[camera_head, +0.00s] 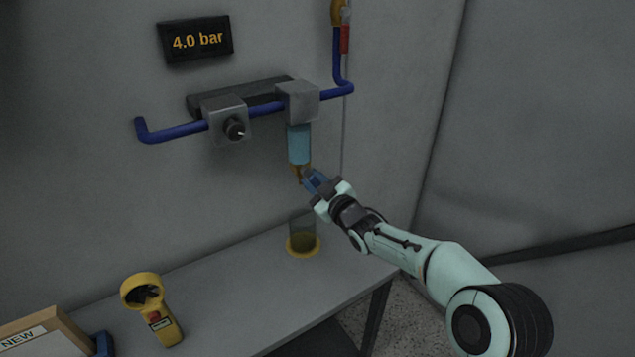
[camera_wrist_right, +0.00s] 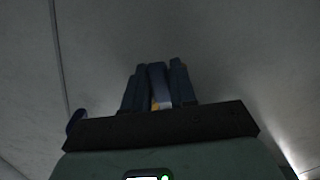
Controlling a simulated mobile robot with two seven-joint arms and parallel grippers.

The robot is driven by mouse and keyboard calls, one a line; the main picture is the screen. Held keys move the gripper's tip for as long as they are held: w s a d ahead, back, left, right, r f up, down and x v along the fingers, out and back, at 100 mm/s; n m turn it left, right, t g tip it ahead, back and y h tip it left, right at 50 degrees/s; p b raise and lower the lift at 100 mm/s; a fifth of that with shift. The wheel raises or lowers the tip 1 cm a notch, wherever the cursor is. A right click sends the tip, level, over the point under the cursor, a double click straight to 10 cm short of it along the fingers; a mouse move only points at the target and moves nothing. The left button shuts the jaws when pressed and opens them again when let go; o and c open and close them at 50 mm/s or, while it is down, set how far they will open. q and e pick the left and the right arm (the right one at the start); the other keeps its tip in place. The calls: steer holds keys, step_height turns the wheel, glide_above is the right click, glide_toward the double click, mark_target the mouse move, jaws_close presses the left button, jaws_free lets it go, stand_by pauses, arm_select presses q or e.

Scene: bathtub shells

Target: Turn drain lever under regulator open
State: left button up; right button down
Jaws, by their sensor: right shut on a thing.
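The regulator unit on the wall has a grey block with a black knob (camera_head: 235,129) and a second grey block (camera_head: 297,101) to its right. A clear blue bowl (camera_head: 299,144) hangs under the second block, with a brass-coloured drain (camera_head: 297,172) at its bottom. My right gripper (camera_head: 308,178) is at this drain, shut on the drain lever, which its fingers mostly hide. In the right wrist view the fingers (camera_wrist_right: 158,88) are close together, with a small yellowish bit between them. The lever's exact angle cannot be told. My left gripper is not in view.
A clear cup with dark liquid (camera_head: 303,235) stands on a yellow ring on the bench (camera_head: 235,290), below the drain. A yellow handheld device (camera_head: 152,308) and a wooden-edged box marked NEW (camera_head: 45,335) are at the left. The display (camera_head: 196,40) reads 4.0 bar.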

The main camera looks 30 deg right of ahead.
steer(key=m, duration=0.1)
steer(key=a+m, duration=0.1)
steer(key=shift+f+m+b, duration=0.3)
steer(key=shift+m+b, duration=0.1)
steer(key=shift+s+a+m+b, duration=0.1)
steer(key=shift+a+m+b, duration=0.2)
steer(key=shift+m, duration=0.5)
steer(key=shift+a+m+b, duration=0.15)
steer(key=shift+a+m, duration=0.25)
steer(key=shift+m, duration=0.4)
steer(key=c, duration=1)
jaws_free()
steer(key=shift+s, duration=0.15)
steer(key=s+d, duration=0.1)
steer(key=s, duration=1.2)
steer(key=shift+b, duration=0.4)
